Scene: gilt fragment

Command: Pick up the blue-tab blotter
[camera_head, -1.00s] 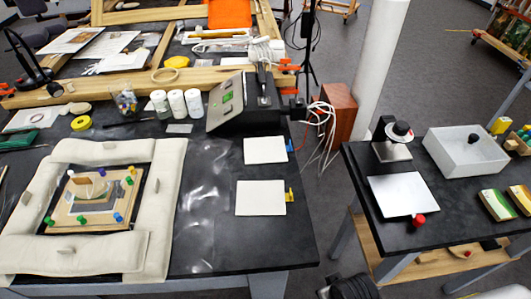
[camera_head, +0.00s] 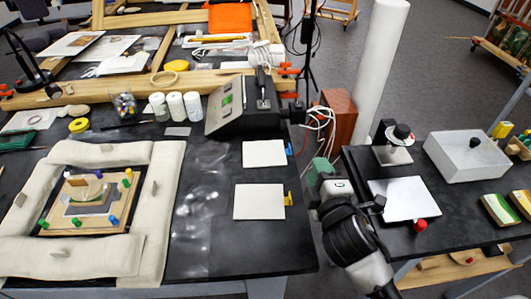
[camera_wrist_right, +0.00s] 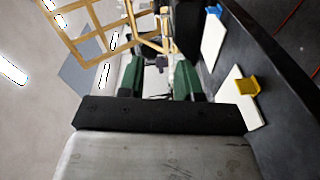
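The blue-tab blotter (camera_head: 264,154) is a flat white sheet with a blue tab on its right edge, lying on the black table. It also shows at the upper right of the right wrist view (camera_wrist_right: 212,42). My right gripper (camera_head: 320,170) has green fingers and is over the gap between the two tables, to the right of the blotter and apart from it. In the right wrist view the fingers (camera_wrist_right: 158,72) are spread, with nothing held between them. My left gripper is not in view.
A yellow-tab blotter (camera_head: 259,202) lies just nearer on the same table. A sloped dark box (camera_head: 243,108) stands behind the blue-tab blotter. White cables and a red-brown box (camera_head: 341,113) are beyond the gripper. A white sheet (camera_head: 407,198) lies on the right table.

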